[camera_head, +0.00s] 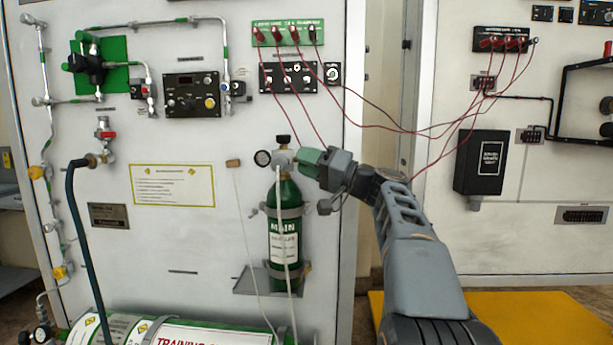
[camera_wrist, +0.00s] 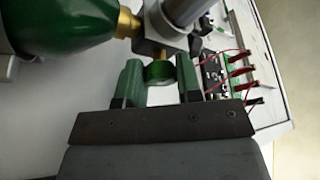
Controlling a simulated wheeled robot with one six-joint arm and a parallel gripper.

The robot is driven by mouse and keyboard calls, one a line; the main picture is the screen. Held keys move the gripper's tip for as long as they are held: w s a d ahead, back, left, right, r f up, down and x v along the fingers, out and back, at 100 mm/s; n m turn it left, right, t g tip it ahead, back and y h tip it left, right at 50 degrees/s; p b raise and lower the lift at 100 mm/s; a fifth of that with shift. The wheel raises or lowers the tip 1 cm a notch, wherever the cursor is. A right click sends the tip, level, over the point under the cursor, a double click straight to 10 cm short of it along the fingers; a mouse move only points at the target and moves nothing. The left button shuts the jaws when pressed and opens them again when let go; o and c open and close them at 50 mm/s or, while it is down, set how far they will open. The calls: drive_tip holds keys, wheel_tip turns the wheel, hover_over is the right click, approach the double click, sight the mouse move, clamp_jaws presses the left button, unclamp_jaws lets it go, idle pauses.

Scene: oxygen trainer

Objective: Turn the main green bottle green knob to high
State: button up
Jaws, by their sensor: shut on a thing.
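The main green bottle (camera_head: 284,232) stands upright on a small wall shelf, with a white label reading MAIN. Its metal valve head (camera_head: 282,160) carries a round gauge and a black top knob. In the wrist view the bottle's green shoulder (camera_wrist: 70,22) and brass neck show at the upper left. The green knob (camera_wrist: 159,72) sits on the side of the valve. My gripper (camera_wrist: 160,78) is shut on the green knob, with a green finger on each side of it. In the head view my gripper (camera_head: 308,159) reaches the valve from the right and hides the knob.
Red cables (camera_head: 385,128) hang between the two panels, above and behind my arm. A blue-black hose (camera_head: 78,230) runs down at the left. A large green cylinder (camera_head: 125,328) lies at the bottom. A small shelf (camera_head: 250,284) juts out under the bottle.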

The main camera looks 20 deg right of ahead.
drive_tip(key=shift+n+b, duration=0.3)
drive_tip(key=shift+n, duration=0.1)
drive_tip(key=o, duration=0.9)
drive_tip(key=shift+o, duration=0.2)
drive_tip(key=shift+d, duration=0.1)
drive_tip(key=p+v, duration=0.1)
drive_tip(key=v, duration=1.2)
drive_tip(key=shift+s+d+f+p, duration=0.2)
drive_tip(key=shift+d+f+p, duration=0.05)
drive_tip(key=shift+p, duration=0.05)
drive_tip(key=shift+a+r, duration=0.1)
